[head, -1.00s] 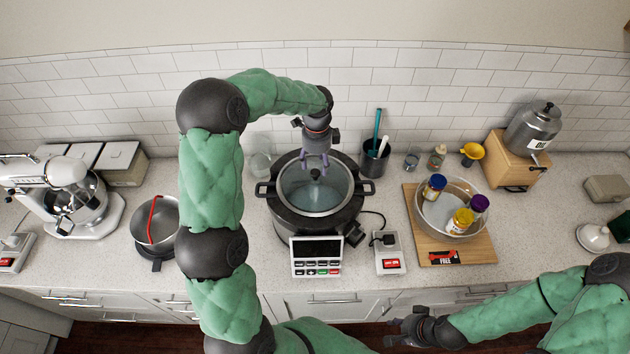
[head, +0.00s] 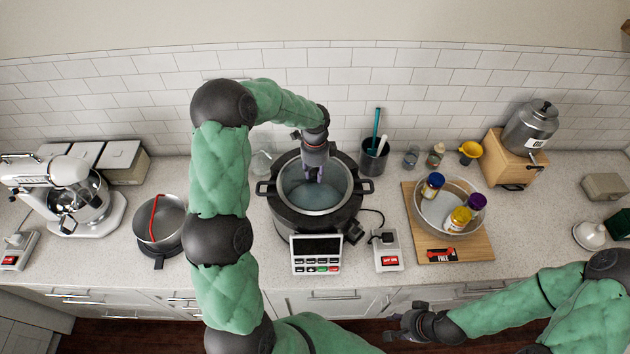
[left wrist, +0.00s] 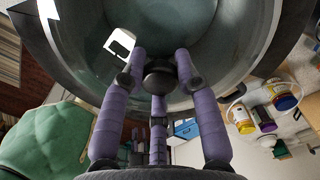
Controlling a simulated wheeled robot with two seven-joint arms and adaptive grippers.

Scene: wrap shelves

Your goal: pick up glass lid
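The clear glass lid (head: 318,198) lies level over the round black pot, with its rim inside the pot's opening. In the left wrist view the lid (left wrist: 190,35) fills the top, with its round black knob (left wrist: 160,75) in the middle. My left gripper (head: 314,178) points down over the lid's centre. Its purple fingers (left wrist: 161,62) stand around the knob, close to its sides. I cannot tell whether they press on it. My right gripper (head: 405,322) is empty in front of the counter, its fingers apart.
The black pot (head: 290,222) has handles at both sides and a control panel in front. A saucepan (head: 158,222) and mixer (head: 62,190) stand left. A utensil holder (head: 374,160) stands close behind right. A glass bowl with jars (head: 432,212) sits on a wooden board (head: 477,245).

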